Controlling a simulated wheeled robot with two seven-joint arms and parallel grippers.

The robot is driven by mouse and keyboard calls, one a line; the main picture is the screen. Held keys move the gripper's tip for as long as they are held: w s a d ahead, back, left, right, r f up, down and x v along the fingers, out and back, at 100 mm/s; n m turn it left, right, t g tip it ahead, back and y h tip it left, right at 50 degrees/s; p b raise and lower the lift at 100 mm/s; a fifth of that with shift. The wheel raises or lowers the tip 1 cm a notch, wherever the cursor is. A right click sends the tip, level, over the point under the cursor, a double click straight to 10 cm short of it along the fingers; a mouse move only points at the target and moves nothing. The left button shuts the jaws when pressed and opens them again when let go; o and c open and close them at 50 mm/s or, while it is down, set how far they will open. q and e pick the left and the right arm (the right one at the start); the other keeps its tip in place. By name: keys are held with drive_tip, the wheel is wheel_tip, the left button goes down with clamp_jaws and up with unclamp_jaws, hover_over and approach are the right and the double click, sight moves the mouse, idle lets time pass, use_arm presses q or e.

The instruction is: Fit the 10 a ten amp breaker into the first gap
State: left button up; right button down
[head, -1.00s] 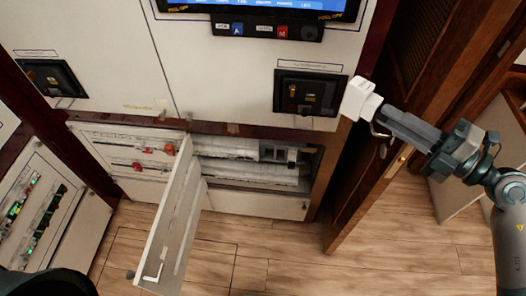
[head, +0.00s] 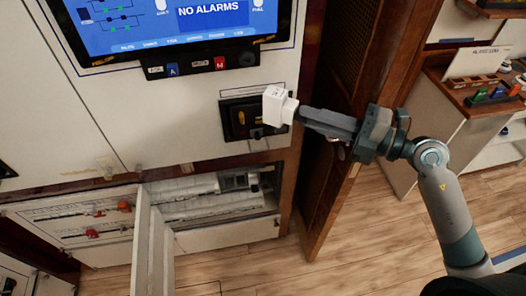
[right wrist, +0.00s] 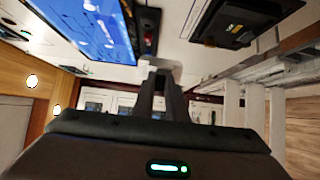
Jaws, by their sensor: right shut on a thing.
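My right gripper (head: 298,114) is shut on a white block-shaped breaker (head: 279,105), held out at the fingertips in front of the cabinet. Its rating cannot be read. In the right wrist view the gripper's dark fingers (right wrist: 160,92) point away, and the breaker's grey end (right wrist: 160,65) shows beyond them. The breaker is above and apart from the open lower compartment (head: 225,213). Inside is a row with pale covers, grey breakers (head: 234,182) and a dark opening (head: 266,180) at its right end. Which gap is first cannot be told. My left gripper is out of view.
An open panel door (head: 150,245) juts out left of the compartment. A dark breaker unit (head: 240,122) is behind the held breaker. A wooden door (head: 335,190) stands close on the right. A desk (head: 465,100) with coloured blocks is farther right. The floor between is clear.

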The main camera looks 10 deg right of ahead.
use_arm(q)
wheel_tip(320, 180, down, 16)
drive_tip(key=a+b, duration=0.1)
drive_tip(key=b, duration=1.4)
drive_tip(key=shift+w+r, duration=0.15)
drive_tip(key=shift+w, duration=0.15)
use_arm(e)
wheel_tip(320, 180, down, 23)
drive_tip(key=m+t+h, duration=0.5)
drive_tip(key=shift+r+h, duration=0.2)
drive_tip(key=shift+h, duration=0.2)
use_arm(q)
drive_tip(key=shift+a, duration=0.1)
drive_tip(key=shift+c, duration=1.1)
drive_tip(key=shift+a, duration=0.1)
